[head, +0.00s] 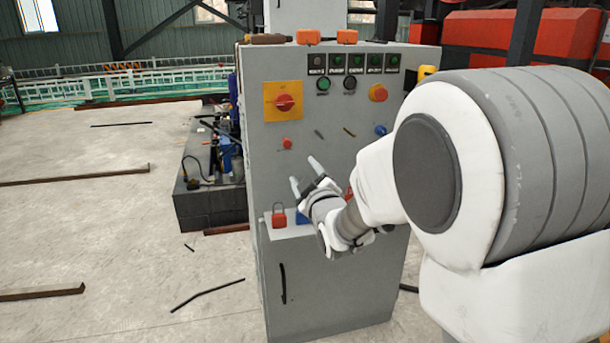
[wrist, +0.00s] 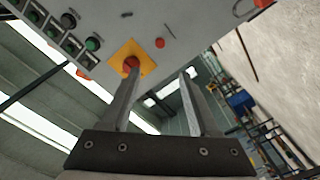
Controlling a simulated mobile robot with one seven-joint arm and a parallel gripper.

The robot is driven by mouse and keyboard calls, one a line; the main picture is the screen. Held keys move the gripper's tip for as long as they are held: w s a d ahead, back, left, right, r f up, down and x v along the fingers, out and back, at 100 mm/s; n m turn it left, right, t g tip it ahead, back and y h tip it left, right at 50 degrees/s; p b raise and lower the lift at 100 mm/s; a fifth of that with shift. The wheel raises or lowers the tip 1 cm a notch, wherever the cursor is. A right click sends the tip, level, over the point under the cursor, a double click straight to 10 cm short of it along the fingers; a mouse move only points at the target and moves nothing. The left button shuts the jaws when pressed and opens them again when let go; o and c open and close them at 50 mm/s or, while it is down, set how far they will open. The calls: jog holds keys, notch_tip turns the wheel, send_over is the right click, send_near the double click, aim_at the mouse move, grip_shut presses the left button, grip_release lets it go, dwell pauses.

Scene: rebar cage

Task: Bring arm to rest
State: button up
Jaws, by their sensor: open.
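My white and grey arm reaches in from the right in the head view. My gripper (head: 303,174) is open and empty in front of the control cabinet (head: 325,290). Its two fingers point up and left, apart from each other. In the wrist view my gripper (wrist: 157,82) shows both fingers spread with nothing between them. The cabinet's panel fills the top of that view, tilted. A red rotary switch on a yellow plate (head: 283,101) is on the panel. It also shows in the wrist view (wrist: 132,63), beyond the left fingertip. I cannot see any contact.
A red padlock (head: 279,215) is on the cabinet's ledge, below my gripper. Orange items (head: 308,37) lie on the cabinet's top. A dark machine base (head: 208,195) stands left of the cabinet. Steel bars (head: 75,175) lie on the floor at left, with open floor between them.

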jog(key=s+d+m+g+h, duration=0.45)
jog(key=s+d+m, duration=0.25)
jog(key=s+d, duration=0.45)
jog(key=s+d+f+m+g, duration=0.2)
jog(key=s+m+g, duration=0.15)
jog(key=s, duration=0.85)
jog(key=s+d+f+m+g, duration=0.2)
jog(key=s+g, duration=0.2)
jog(key=s, duration=0.9)
notch_tip(320, 180, up, 23)
jog(key=p, duration=2.3)
jog(key=shift+w, duration=0.4)
